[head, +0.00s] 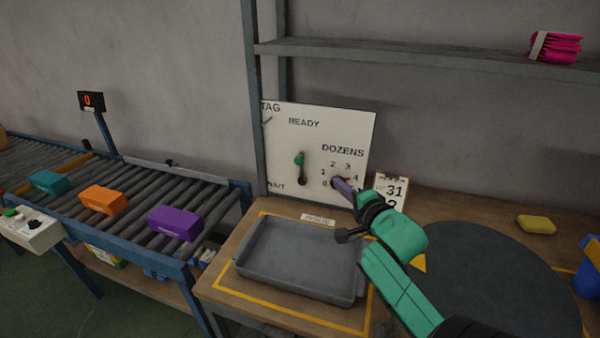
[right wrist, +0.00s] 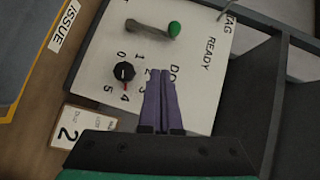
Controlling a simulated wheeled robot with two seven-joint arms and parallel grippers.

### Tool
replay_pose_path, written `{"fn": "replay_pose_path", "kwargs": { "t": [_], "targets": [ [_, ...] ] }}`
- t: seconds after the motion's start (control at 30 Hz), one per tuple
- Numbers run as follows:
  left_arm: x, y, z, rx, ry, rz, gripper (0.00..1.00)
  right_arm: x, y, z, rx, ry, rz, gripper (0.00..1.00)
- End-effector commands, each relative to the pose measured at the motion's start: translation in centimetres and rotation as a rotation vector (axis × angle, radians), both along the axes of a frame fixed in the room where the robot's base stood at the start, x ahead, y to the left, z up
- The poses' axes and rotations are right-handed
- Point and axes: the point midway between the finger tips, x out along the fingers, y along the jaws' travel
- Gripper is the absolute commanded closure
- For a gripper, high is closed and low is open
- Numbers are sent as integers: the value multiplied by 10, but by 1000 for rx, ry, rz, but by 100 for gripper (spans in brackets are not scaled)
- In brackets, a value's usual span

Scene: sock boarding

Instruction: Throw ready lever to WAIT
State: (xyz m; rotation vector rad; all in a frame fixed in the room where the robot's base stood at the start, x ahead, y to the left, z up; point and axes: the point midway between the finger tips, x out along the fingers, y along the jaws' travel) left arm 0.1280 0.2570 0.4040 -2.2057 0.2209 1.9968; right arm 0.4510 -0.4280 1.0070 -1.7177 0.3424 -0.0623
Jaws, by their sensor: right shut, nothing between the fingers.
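The ready lever (head: 299,162) is on the white panel (head: 330,122), with its green knob up on the side of the READY label. The WAIT label (head: 276,184) is at the panel's lower left, partly cut off. In the right wrist view the lever (right wrist: 155,28) shows sideways, its green knob towards READY. My right gripper (head: 337,182) has purple fingers, shut and empty. It is in front of the panel's lower right, by the DOZENS dial, apart from the lever. The fingers (right wrist: 160,72) also show in the right wrist view. My left gripper is not in view.
The DOZENS dial (right wrist: 124,72) is black with a red pointer. A grey tray (head: 255,272) is on the bench below the panel. A conveyor (head: 222,205) with teal, orange and purple boxes is at the left.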

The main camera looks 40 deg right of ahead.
Motion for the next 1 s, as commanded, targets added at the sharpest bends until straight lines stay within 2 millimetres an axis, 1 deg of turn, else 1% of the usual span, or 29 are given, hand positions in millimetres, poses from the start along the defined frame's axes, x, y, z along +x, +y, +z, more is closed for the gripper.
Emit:
{"fn": "replay_pose_path", "kwargs": {
  "t": [0.03,0.1,0.17,0.23,0.37,0.47,0.57,0.77,0.9,0.93,1.0],
  "targets": [
    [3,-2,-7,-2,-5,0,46,0,-2,3,26,-37,-2,100],
    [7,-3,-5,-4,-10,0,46,0,-2,10,47,-59,-2,100],
    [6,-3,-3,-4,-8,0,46,0,-2,11,51,-60,-3,100],
    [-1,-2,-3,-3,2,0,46,0,-2,11,51,-59,-3,100],
    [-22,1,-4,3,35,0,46,1,-2,11,50,-57,-3,100],
    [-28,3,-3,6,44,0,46,8,-4,10,51,-56,-2,100],
    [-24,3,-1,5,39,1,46,24,-8,10,47,-56,-3,100],
    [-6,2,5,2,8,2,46,66,-20,5,47,-56,-3,100],
    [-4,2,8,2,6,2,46,95,-28,1,46,-55,-4,100],
    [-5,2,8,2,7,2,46,101,-29,0,46,-54,-5,100],
    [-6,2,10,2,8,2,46,112,-20,-2,51,-55,-3,100]
  ]
}}
